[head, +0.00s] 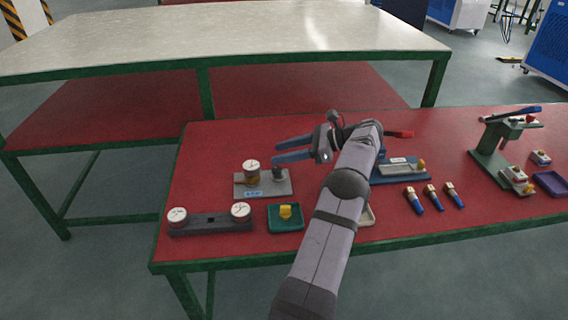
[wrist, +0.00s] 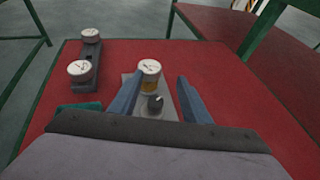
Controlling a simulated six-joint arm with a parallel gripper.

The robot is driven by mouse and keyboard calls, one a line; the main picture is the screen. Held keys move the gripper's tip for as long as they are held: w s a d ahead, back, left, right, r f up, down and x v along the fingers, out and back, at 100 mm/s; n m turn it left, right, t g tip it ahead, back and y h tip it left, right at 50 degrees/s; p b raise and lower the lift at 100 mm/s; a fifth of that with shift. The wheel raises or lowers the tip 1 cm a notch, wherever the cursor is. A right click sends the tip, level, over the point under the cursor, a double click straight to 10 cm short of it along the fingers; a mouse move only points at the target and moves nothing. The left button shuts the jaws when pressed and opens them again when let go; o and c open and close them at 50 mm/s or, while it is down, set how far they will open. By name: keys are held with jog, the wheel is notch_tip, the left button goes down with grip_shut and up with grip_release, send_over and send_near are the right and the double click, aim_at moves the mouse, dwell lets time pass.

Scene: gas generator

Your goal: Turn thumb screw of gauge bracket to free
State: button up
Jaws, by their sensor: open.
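The gauge bracket (head: 283,189) is a light grey plate on the red table, left of my arm. A round white-faced gauge (head: 251,166) with a brass-coloured body stands on it. The dark thumb screw (head: 278,174) stands upright beside the gauge. In the wrist view the gauge (wrist: 150,68) is beyond the thumb screw (wrist: 155,102). My gripper (head: 276,150) is open and empty, its blue fingers pointing left above the bracket. In the wrist view the thumb screw appears between the fingers (wrist: 161,79); I see no contact.
A dark gauge stand (head: 210,226) with two gauges is at the front left. A green tray (head: 285,226) with a yellow piece sits beside it. Several blue-handled tools (head: 432,198) and a green fixture (head: 491,148) lie to the right. The table's left back is clear.

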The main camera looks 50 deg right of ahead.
aim_at(277, 168)
jog(key=shift+r, duration=2)
jog(key=s+f+m+h, duration=0.1)
jog(key=s+f, duration=0.1)
jog(key=s+f+m+t+h, duration=0.1)
jog(key=s+f+m+h, duration=0.2)
jog(key=s+f+h, duration=0.1)
jog(key=f, duration=0.1)
jog(key=shift+s+f+m+t+b, duration=0.1)
jog(key=shift+s+m+t+b, duration=0.2)
jog(key=shift+b, duration=0.05)
jog(key=shift+p+x, duration=0.55)
jog(key=shift+x, duration=3.15)
jog(key=shift+a, duration=0.1)
jog(key=shift+c, duration=0.5)
jog(key=c, duration=0.9)
